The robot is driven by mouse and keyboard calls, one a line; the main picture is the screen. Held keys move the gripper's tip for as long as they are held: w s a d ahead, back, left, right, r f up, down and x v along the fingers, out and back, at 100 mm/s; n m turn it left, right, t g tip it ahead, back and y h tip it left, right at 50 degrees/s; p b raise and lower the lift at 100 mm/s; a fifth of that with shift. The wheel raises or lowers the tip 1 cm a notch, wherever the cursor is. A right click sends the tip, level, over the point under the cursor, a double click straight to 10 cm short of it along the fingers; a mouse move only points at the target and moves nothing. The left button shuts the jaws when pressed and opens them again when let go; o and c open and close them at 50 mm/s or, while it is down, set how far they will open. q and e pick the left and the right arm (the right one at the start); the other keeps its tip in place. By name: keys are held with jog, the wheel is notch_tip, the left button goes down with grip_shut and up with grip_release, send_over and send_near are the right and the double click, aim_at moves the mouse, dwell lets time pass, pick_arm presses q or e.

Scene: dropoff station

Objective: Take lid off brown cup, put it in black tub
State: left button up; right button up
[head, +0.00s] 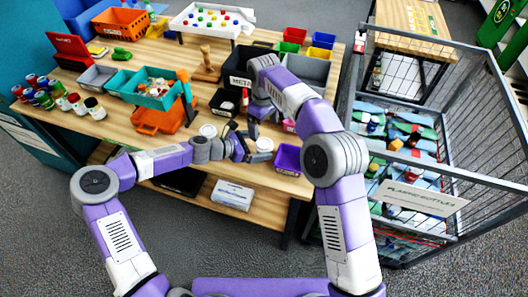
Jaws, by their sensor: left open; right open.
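A cup with a round white top (265,144) stands near the front edge of the wooden table, just right of my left gripper. Its side is mostly hidden, so I cannot tell its colour or whether the top is a separate lid. Another round white top (208,130) shows left of my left gripper, partly behind the wrist. A small black tub (224,103) sits behind them on the table. My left gripper (250,143) is open, with its fingers close to the right-hand cup; contact is unclear. My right gripper (248,107) is open and points down beside the black tub's right side.
A purple bin (288,159) stands at the front edge, right of the cups. Teal (150,98) and orange (155,121) baskets and several cans are left. A wire cage (460,150) of bottles stands right.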

aim_at(264, 143)
pick_arm(q)
jog(key=shift+f, duration=0.1)
jog(key=c, duration=1.7)
pick_arm(e)
jog(key=shift+o, duration=0.5)
jog(key=shift+o, duration=0.3)
notch_tip(264, 143, up, 4)
jog(key=m, duration=0.5)
jog(key=shift+w, duration=0.15)
notch_tip(264, 143, down, 12)
jog(key=shift+r, duration=0.1)
